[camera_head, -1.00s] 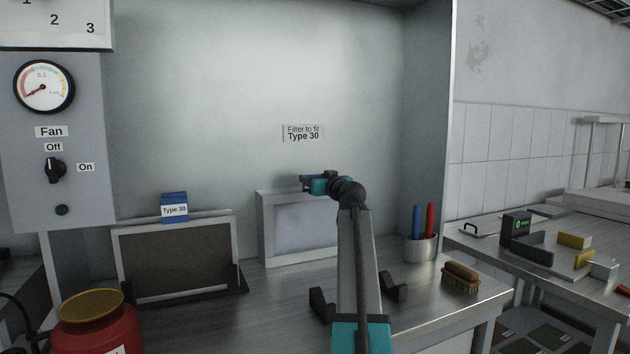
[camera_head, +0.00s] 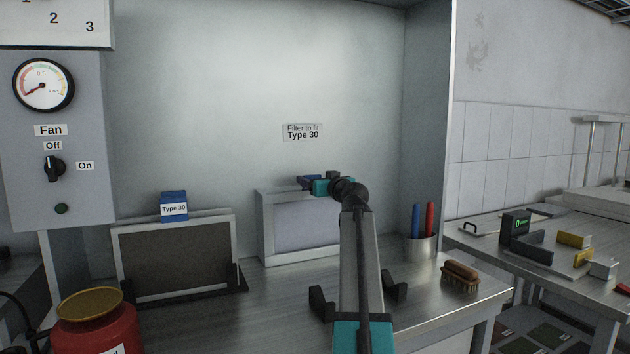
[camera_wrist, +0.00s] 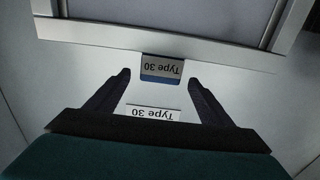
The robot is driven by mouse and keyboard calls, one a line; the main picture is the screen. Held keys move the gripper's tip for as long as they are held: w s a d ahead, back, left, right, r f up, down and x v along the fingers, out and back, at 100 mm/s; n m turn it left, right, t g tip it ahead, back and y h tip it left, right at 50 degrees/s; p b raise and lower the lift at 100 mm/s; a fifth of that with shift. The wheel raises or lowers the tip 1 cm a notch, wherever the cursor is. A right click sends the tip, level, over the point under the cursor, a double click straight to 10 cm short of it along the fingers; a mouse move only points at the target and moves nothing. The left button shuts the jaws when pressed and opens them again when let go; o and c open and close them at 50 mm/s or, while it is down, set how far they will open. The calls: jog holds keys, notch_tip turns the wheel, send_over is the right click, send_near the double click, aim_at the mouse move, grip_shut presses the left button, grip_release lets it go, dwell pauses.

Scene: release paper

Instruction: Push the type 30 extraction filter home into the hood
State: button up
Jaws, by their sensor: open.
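The light-meshed filter (camera_head: 305,222) stands in its pale frame against the back wall of the hood; whether it is fully seated I cannot tell. In the wrist view its frame (camera_wrist: 200,49) crosses the top, with a blue tab (camera_wrist: 161,68) labelled Type 30, upside down. My gripper (camera_head: 306,182) is at the top edge of this filter. In the wrist view my gripper (camera_wrist: 158,78) is open, its fingertips apart on either side of the tab, near its lower edge; contact cannot be told. A second filter (camera_head: 175,258), dark-meshed with a blue Type 30 tab, stands at left.
A black holder (camera_head: 243,282) supports the dark filter. The wall sign (camera_head: 303,132) reads "Filter to fit Type 30". A red container (camera_head: 95,330), a pen cup (camera_head: 421,249) and a brush (camera_head: 460,275) stand around the worktop. The fan switch (camera_head: 54,168) is at left.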

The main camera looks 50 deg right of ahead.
jog(key=v, duration=1.2)
jog(key=shift+s+a+r+p, duration=0.1)
jog(key=shift+p, duration=0.3)
dwell(0.6)
